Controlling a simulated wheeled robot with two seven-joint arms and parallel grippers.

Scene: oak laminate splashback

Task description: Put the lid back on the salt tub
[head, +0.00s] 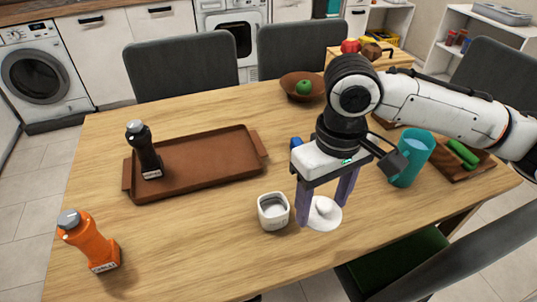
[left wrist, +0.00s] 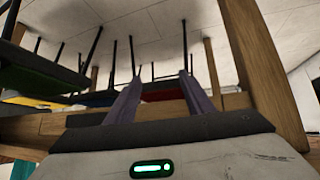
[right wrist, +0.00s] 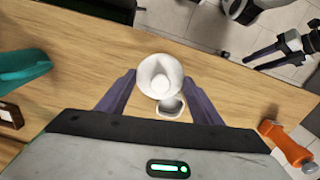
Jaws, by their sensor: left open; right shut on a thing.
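The salt tub (head: 273,211) is a small white, square-sided pot with an open top, upright on the table. The white round lid (head: 323,213) with a knob is between the fingers of my right gripper (head: 321,208), just right of the tub. In the right wrist view the lid (right wrist: 160,72) is gripped at its rim and partly overlaps the tub (right wrist: 171,108). How high the lid is above the table is hard to tell. My left gripper (left wrist: 160,80) is open and empty, low beside the table; it also shows in the right wrist view (right wrist: 260,54).
A brown tray (head: 205,180) holds a dark bottle (head: 143,150) on the left. An orange bottle (head: 88,240) stands front left. A teal jug (head: 411,158) and a board with a cucumber (head: 462,153) are on the right. A bowl (head: 301,90) is behind. Table around the tub is clear.

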